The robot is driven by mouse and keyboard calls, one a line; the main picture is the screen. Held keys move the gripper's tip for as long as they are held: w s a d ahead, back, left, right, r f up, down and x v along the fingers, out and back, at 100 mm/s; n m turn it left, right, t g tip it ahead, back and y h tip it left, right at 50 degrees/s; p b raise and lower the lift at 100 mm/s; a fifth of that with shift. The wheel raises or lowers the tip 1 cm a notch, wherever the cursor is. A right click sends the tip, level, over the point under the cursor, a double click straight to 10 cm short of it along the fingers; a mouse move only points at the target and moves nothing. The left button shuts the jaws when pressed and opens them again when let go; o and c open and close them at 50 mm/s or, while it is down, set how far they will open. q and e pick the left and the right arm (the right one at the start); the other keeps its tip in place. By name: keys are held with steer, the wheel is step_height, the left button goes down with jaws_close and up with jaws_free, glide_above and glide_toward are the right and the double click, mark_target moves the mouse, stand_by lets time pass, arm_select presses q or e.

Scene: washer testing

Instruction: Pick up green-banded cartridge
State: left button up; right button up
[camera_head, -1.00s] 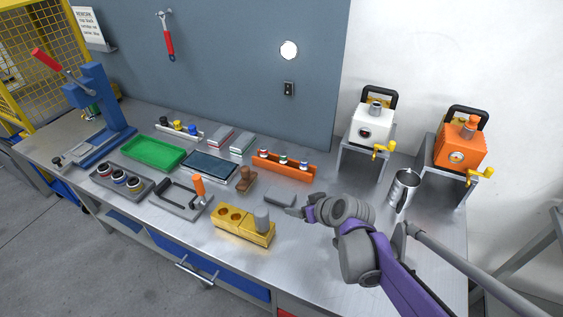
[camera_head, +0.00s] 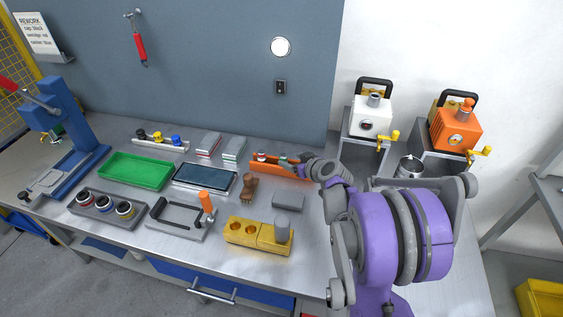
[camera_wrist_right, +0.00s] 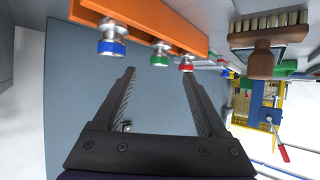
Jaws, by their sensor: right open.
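The green-banded cartridge (camera_wrist_right: 160,55) stands in the orange rack (camera_wrist_right: 150,20), between a blue-banded cartridge (camera_wrist_right: 111,42) and a red-banded cartridge (camera_wrist_right: 187,62). In the right wrist view the scene appears upside down. My right gripper (camera_wrist_right: 157,74) is open and empty, with the green-banded cartridge seen just beyond and between its fingertips; contact is not visible. In the head view the right gripper (camera_head: 297,164) is at the right part of the orange rack (camera_head: 264,170), partly hiding the cartridges there. My left gripper is not in view.
A brown brush (camera_head: 249,187) and a grey block (camera_head: 288,200) lie in front of the rack. A yellow block with holes (camera_head: 245,234) stands nearer the front edge. A dark tablet (camera_head: 204,177) and green tray (camera_head: 136,171) lie to the left. A metal mug (camera_head: 410,167) stands to the right.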

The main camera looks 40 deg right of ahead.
mark_target(286, 158)
steer(key=x, duration=0.7)
steer(key=shift+d+f, duration=0.1)
jaws_close()
stand_by(0.3)
